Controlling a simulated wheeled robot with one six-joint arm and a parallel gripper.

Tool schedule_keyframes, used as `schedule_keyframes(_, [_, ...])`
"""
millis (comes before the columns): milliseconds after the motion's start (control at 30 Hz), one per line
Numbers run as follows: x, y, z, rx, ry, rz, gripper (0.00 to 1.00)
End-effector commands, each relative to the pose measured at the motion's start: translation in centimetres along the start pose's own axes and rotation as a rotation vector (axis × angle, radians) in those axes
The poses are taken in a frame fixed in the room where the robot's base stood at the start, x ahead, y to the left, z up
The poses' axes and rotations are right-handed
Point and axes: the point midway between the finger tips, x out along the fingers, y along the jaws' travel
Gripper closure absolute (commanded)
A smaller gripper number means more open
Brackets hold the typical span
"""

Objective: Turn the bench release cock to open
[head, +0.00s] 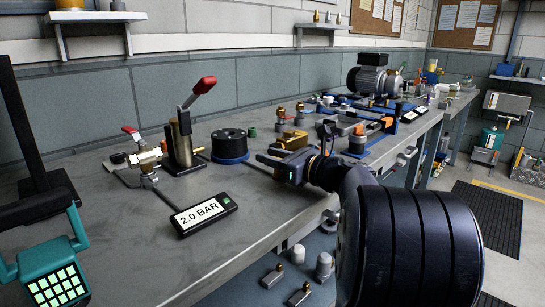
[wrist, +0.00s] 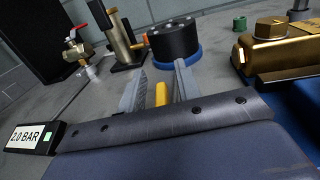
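A small brass valve (head: 146,158) with a red lever (head: 131,133) stands at the left of the bench. A taller brass cylinder (head: 181,140) with a long, raised red-gripped handle (head: 205,85) stands just right of it. I cannot tell for sure which is the release cock; the small valve looks like one. The small valve also shows at upper left in the wrist view (wrist: 77,50). My gripper (head: 260,163) is low over the bench, right of both and apart from them. In the wrist view its fingers (wrist: 160,72) are spread, with a yellow piece low between them.
A black box reading 2.0 BAR (head: 203,214) lies in front of the valves. A black round part on a blue base (head: 230,145) sits near my fingertips. Brass parts (head: 291,138) are behind my gripper. A dark stand (head: 38,196) is at far left. Bare bench lies between.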

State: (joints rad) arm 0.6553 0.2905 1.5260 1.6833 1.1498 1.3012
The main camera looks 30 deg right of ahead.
Motion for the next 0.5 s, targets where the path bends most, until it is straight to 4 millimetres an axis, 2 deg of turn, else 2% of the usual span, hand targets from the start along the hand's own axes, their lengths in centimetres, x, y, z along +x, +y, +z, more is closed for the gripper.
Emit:
schedule_keyframes(267, [-0.2, 0.0, 0.0, 0.0, 0.0, -0.001, 0.67])
schedule_keyframes(367, [-1.0, -0.1, 0.1, 0.0, 0.0, -0.003, 0.67])
schedule_keyframes(500, [-3.4, -0.1, 0.3, -0.001, 0.001, -0.006, 0.67])
